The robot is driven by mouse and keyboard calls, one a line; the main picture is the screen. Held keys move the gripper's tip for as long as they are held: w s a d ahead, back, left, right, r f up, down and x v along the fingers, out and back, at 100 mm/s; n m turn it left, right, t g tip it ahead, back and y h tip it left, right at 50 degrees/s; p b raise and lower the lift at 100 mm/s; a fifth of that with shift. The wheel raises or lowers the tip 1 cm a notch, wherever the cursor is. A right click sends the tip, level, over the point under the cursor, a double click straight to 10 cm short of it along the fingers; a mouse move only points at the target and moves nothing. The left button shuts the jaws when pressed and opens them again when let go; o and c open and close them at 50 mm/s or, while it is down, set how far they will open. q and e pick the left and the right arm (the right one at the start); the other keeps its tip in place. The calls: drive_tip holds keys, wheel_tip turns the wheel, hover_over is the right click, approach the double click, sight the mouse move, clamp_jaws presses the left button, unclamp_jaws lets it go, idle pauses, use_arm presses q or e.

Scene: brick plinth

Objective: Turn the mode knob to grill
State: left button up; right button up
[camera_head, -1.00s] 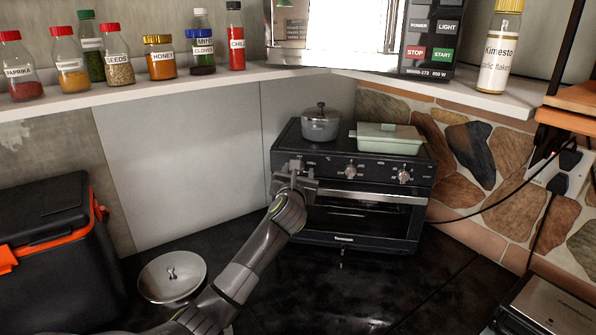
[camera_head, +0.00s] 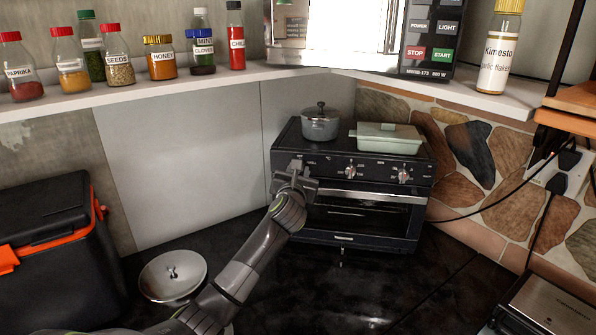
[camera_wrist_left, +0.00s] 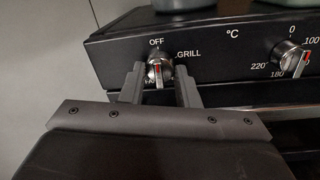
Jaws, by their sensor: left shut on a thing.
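The mode knob (camera_wrist_left: 159,70) sits at the left end of the oven's black control panel (camera_wrist_left: 222,40). OFF is printed above it and GRILL to its upper right; a lower label is partly covered. The knob is silver with a red mark, and I cannot tell exactly which label the mark points at. My left gripper (camera_wrist_left: 160,78) is shut on the mode knob, one finger on each side. In the head view the left gripper (camera_head: 295,168) is at the oven's (camera_head: 365,222) upper left front and hides the knob. My right gripper is not in view.
The temperature knob (camera_wrist_left: 289,56) is right of the mode knob. A grey pot (camera_head: 320,124) and a pale green dish (camera_head: 388,139) stand on the oven. A shelf (camera_head: 200,82) with jars runs above. A lid (camera_head: 172,277) and a black cooler (camera_head: 55,260) are at left.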

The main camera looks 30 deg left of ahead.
use_arm(q)
drive_tip(key=m+t+p, duration=0.1)
drive_tip(key=m+p, duration=0.7)
drive_tip(key=m, duration=0.5)
drive_tip(key=shift+a+m+p, duration=0.1)
drive_tip(key=shift+m+p, duration=0.2)
drive_tip(key=shift+p, duration=0.05)
drive_tip(key=shift+m, duration=0.3)
drive_tip(key=o, duration=1)
drive_tip(key=shift+c, duration=0.2)
drive_tip(key=shift+s+f, duration=0.1)
drive_tip(key=shift+s, duration=0.05)
